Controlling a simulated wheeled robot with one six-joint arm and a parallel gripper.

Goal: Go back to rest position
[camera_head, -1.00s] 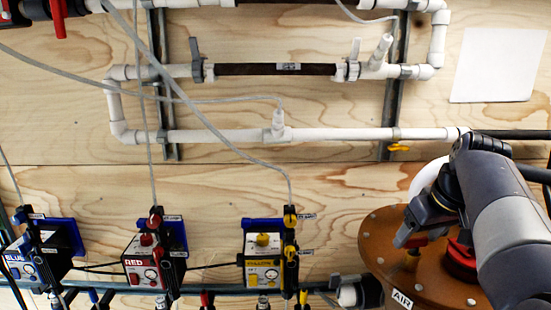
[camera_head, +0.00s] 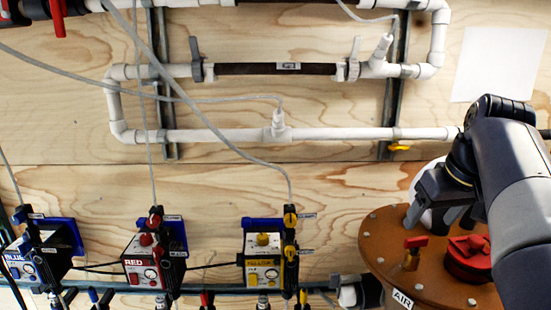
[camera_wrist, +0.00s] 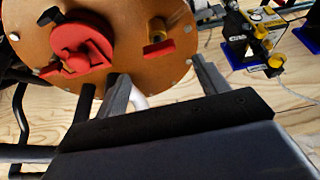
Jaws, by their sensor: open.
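My gripper (camera_head: 428,208) is at the right in the head view, above the round brown tank lid (camera_head: 385,240) marked AIR. Its jaws are open and nothing shows between them. In the wrist view, the two grey fingers of my gripper (camera_wrist: 160,88) stand apart in front of the same brown lid (camera_wrist: 125,20). On the lid are a red knob (camera_head: 468,257) and a small brass valve with a red handle (camera_head: 412,252). Both also show in the wrist view, the red knob (camera_wrist: 80,48) and the small valve (camera_wrist: 158,40), apart from my fingers.
White pipes (camera_head: 340,134) run along the plywood wall above and left of my arm. Blue (camera_head: 40,255), red (camera_head: 145,262) and yellow (camera_head: 262,262) pump boxes stand along the bottom. Thin hoses (camera_head: 215,128) hang across the wall. Bare plywood lies between pipes and boxes.

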